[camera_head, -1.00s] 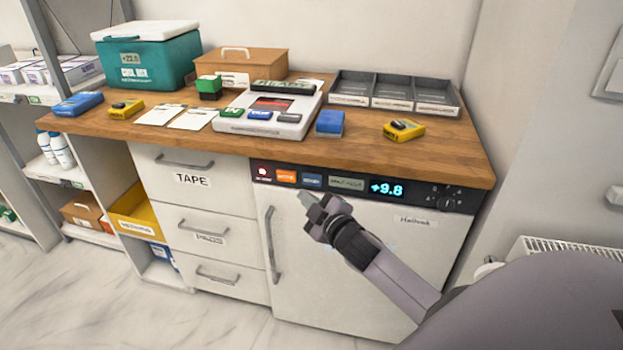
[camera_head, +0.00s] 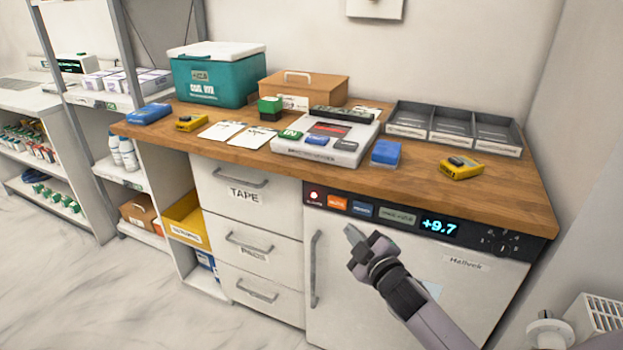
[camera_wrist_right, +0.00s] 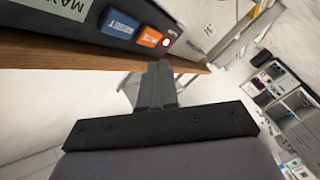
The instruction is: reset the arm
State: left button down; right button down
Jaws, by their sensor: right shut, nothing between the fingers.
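My right gripper (camera_head: 355,236) is shut and empty. In the head view it is in front of the white fridge (camera_head: 400,262), below the control panel (camera_head: 365,209) and a little right of the fridge's vertical handle. In the right wrist view its closed fingers (camera_wrist_right: 153,85) point toward the panel's orange button (camera_wrist_right: 150,37) and blue button (camera_wrist_right: 120,24). I cannot tell whether the fingertips touch anything. The panel display reads +9.7. My left gripper is not in view.
The wooden counter (camera_head: 430,190) above carries a teal cool box (camera_head: 215,80), a brown box (camera_head: 303,90), a white device (camera_head: 325,150), grey trays (camera_head: 455,128) and yellow devices. Drawers (camera_head: 250,235) stand left of the fridge. A radiator (camera_head: 600,320) is at lower right. Floor at left is clear.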

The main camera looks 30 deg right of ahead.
jog(key=s+a+f+m+g+y+p, duration=0.1)
jog(key=s+a+f, duration=0.4)
jog(key=s, duration=0.7)
jog(key=s+a+f+m+g+y+p, duration=0.2)
jog(key=s+a+f+m+g+p, duration=0.2)
jog(key=s+a, duration=0.4)
jog(key=s+f+m+g, duration=0.1)
jog(key=s+f, duration=0.1)
jog(key=s, duration=0.2)
jog(key=shift+a+f+m+g, duration=0.15)
jog(key=shift+m+g, duration=0.15)
jog(key=shift+g, duration=0.1)
